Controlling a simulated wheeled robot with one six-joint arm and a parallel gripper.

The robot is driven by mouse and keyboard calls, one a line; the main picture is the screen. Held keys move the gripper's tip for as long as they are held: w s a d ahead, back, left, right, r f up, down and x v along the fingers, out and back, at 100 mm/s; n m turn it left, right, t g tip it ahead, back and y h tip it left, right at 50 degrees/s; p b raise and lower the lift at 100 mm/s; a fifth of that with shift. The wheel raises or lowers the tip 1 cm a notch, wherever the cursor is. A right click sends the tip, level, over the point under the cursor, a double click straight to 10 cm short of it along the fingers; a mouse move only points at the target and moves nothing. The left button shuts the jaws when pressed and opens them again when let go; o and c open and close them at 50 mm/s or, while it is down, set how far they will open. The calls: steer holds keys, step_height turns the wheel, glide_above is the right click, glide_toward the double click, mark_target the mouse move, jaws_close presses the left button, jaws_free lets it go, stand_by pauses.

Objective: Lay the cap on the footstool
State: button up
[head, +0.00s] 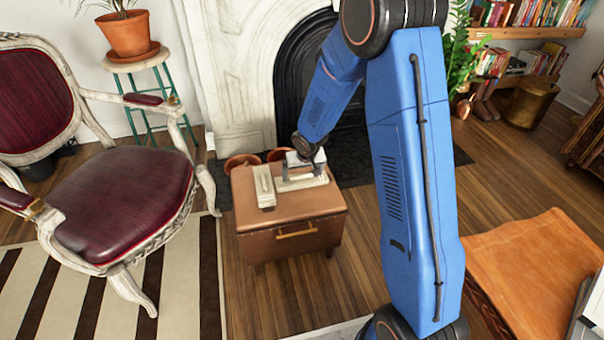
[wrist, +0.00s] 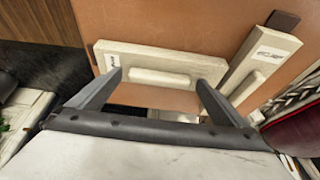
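I cannot make out a cap in either view. A low piece with a tan leather-like top (head: 530,270) stands at the lower right of the head view. It may be the footstool, and its top looks bare. My gripper (head: 306,165) is over a small brown cabinet. In the wrist view my gripper (wrist: 158,80) is open, its fingers apart, with nothing held between them. Beyond the fingertips lies a cream block with a raised grip (wrist: 150,62). I cannot tell whether the fingers touch it.
The brown cabinet (head: 290,215) also bears a second cream block (head: 264,187). A red armchair (head: 110,195) stands at left. A plant stand (head: 135,65) and fireplace (head: 240,70) are behind.

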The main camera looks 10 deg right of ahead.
steer(key=shift+r, duration=0.1)
steer(key=s+d+f+v, duration=0.1)
steer(key=v, duration=1)
steer(key=s+d+v, duration=0.2)
steer(key=v, duration=0.9)
steer(key=s+d+r, duration=0.1)
steer(key=s+r, duration=0.2)
steer(key=s, duration=0.7)
steer(key=s+d+r, duration=0.2)
steer(key=s+r, duration=0.2)
steer(key=s, duration=0.6)
steer(key=s+d+r, duration=0.1)
steer(key=s+r, duration=0.2)
steer(key=s, duration=0.8)
steer(key=shift+d+r, duration=0.25)
steer(key=shift+d, duration=0.1)
